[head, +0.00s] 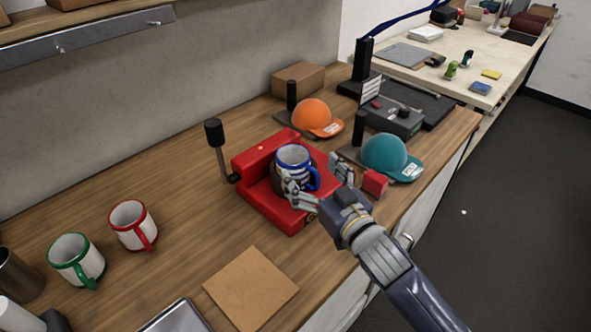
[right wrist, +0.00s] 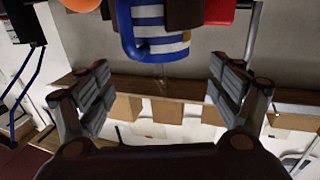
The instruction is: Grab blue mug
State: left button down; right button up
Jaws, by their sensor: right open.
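The blue mug (head: 293,156), white with blue stripes, a blue rim and a blue handle, stands upright in the red mug press (head: 268,204). Its handle faces my right gripper (head: 313,174). That gripper is open, with one finger near the mug's front left and the other to its right. In the right wrist view the mug (right wrist: 150,28) shows at the top, beyond the open fingers of the gripper (right wrist: 160,78), with nothing held between them. My left gripper is not in view.
A red block (head: 375,182) sits just right of the gripper. Orange (head: 312,116) and teal (head: 385,153) caps stand behind. The press has a black-knobbed lever (head: 214,134). Red-rimmed (head: 130,222) and green-rimmed (head: 75,257) mugs are at left. A brown square (head: 250,288) lies in front.

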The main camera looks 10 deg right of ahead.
aim_at(301, 164)
jog(key=shift+x, duration=0.9)
jog(key=x, duration=0.1)
jog(key=p+x, duration=0.1)
jog(key=x, duration=0.3)
jog(key=shift+f+p, duration=0.35)
jog(key=shift+w+a, duration=0.1)
jog(key=shift+w, duration=0.1)
jog(key=c, duration=1.8)
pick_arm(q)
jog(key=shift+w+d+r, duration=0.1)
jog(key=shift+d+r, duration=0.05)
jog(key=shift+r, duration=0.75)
pick_arm(e)
jog(key=shift+r, duration=0.1)
